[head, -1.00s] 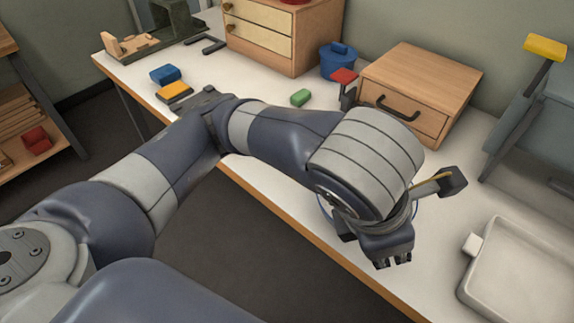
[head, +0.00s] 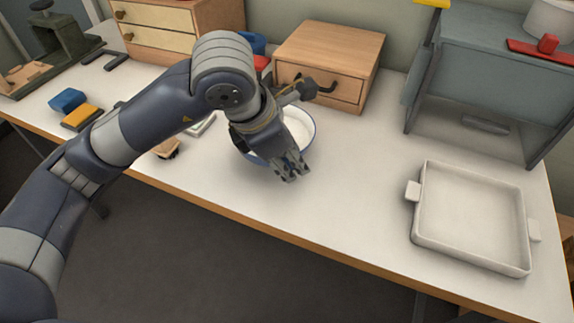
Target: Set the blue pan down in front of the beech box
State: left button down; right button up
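The blue pan (head: 303,128), round with a pale inside and a blue rim, shows in front of the beech box (head: 335,46), a little left of its middle. My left gripper (head: 291,168) is over the pan and points down at its near rim. The gripper and wrist hide part of the pan. I cannot tell whether the fingers are closed on the rim, or whether the pan rests on the table. The box has a drawer with a dark handle (head: 315,84), partly overlapped by part of my wrist. My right gripper is not in view.
A white square tray (head: 417,222) lies at the right, below a grey rack (head: 480,70). A drawer chest (head: 160,30) stands at the back left. Blue (head: 68,98) and yellow (head: 80,117) blocks lie at the left. The white table between pan and tray is clear.

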pick_arm(q)
jog(key=shift+w+a, duration=0.1)
jog(key=shift+w, duration=0.15)
jog(key=shift+f, duration=0.25)
notch_tip(320, 180, down, 2)
jog(key=shift+f, duration=0.45)
jog(key=c, duration=1.2)
grip_release()
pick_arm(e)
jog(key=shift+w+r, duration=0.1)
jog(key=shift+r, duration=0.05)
